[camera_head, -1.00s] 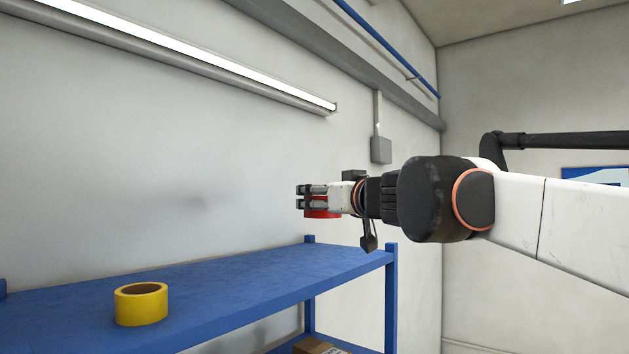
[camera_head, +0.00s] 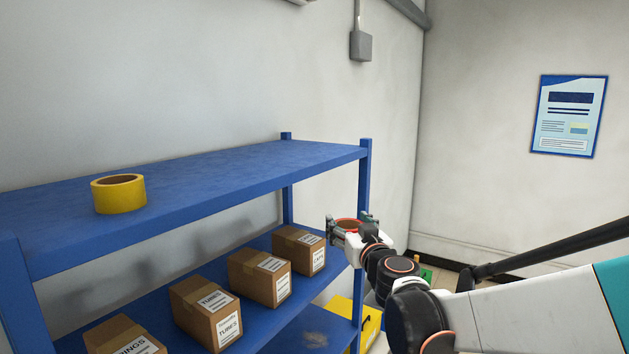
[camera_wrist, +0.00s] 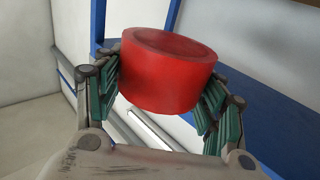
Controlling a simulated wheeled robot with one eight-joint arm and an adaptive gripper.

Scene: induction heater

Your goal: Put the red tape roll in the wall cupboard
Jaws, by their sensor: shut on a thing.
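The red tape roll (camera_wrist: 165,78) is held between the fingers of my gripper (camera_wrist: 160,95), which is shut on its sides in the wrist view. In the head view my gripper (camera_head: 350,228) is at the right post of the blue shelf, below the level of its top board. Only the upper rim of the red tape roll (camera_head: 349,222) shows there. No wall cupboard is in view.
A yellow tape roll (camera_head: 119,194) sits on the top board of the blue shelf (camera_head: 215,180). Several brown boxes (camera_head: 260,277) stand on the board below. A yellow container (camera_head: 368,322) is low at the right. A poster (camera_head: 569,116) hangs on the far wall.

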